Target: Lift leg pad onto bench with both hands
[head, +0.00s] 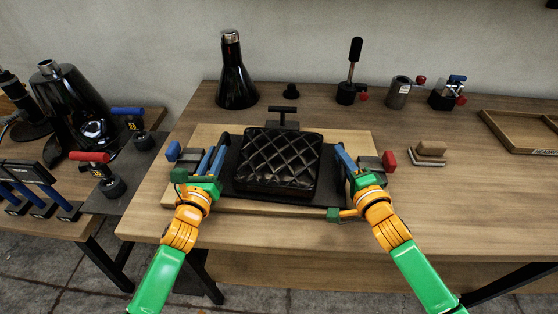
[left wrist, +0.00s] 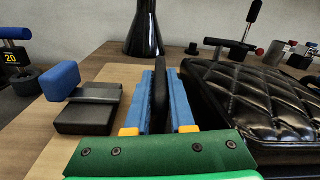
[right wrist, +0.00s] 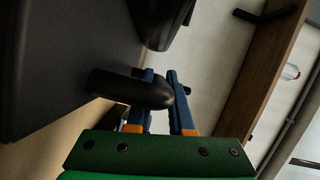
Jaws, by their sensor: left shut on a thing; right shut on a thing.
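The leg pad (head: 279,158) is a black quilted cushion on a dark flat base, over a wooden board (head: 210,135) on the bench; it also shows at the right of the left wrist view (left wrist: 265,95). My left gripper (head: 214,160) is at its left side, its blue fingers shut on a thin black upright part, seemingly the pad's left handle (left wrist: 160,92). My right gripper (head: 344,160) is at its right side, shut on a rounded black handle (right wrist: 125,88). Whether the base touches the board cannot be told.
A blue-knobbed clamp (head: 173,151) and a red-knobbed clamp (head: 389,161) flank the pad, close outside my grippers. A dark bottle (head: 236,85) and several small tools stand behind. A brush-like block (head: 430,150) and a wooden tray (head: 520,135) lie to the right.

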